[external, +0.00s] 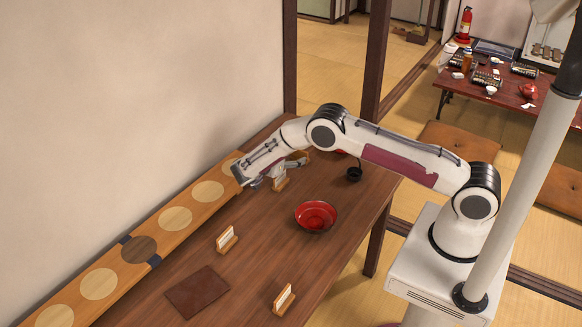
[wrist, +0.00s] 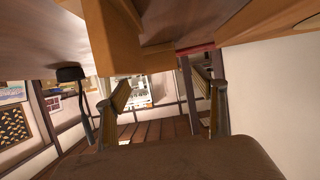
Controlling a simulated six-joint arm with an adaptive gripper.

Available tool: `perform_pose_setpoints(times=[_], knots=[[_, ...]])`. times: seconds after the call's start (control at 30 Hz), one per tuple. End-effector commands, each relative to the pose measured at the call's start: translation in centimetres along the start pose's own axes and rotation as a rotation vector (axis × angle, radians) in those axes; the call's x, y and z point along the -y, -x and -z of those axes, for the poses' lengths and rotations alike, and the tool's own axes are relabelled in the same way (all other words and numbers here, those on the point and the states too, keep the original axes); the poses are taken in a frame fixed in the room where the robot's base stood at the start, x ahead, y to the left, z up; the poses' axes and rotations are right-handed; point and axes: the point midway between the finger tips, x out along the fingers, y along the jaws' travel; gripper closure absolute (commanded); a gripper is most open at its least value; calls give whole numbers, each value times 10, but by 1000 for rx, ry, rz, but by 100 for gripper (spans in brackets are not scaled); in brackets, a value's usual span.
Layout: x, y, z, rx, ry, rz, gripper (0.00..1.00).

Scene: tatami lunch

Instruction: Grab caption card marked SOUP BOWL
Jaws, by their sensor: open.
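Several small white caption cards stand in wooden holders on the table; their lettering is too small to read, so I cannot tell which is marked SOUP BOWL. One card (external: 280,183) is beside and partly behind my gripper (external: 292,166); another card (external: 227,238) is near the table's left side, and one card (external: 284,299) is near the front. In the wrist view my gripper (wrist: 160,92) has its two fingers apart with nothing visibly held between them. A wooden block (wrist: 108,45) fills the upper middle there; I cannot tell what it is.
A red bowl (external: 316,217) sits mid-table, with a small black object (external: 354,174) behind it. A dark brown square mat (external: 197,291) lies toward the front. A raised wooden ledge with round discs (external: 175,219) runs along the wall. The tabletop between the bowl and front card is clear.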

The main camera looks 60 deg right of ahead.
Motion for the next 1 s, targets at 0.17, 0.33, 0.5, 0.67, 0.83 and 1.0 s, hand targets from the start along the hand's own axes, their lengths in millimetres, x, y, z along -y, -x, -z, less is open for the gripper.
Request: perform_pose_setpoints(times=[0.17, 0.33, 0.5, 0.67, 0.83, 1.0], knots=[[-1, -15, 0, 0, 0, -3, 31], [0, -22, 0, 0, 1, -1, 31], [0, -23, 0, 0, 1, 0, 31], [0, -24, 0, 0, 0, 0, 31], [-1, -33, 0, 0, 1, -2, 31], [-1, -51, 1, 0, 1, -3, 31]])
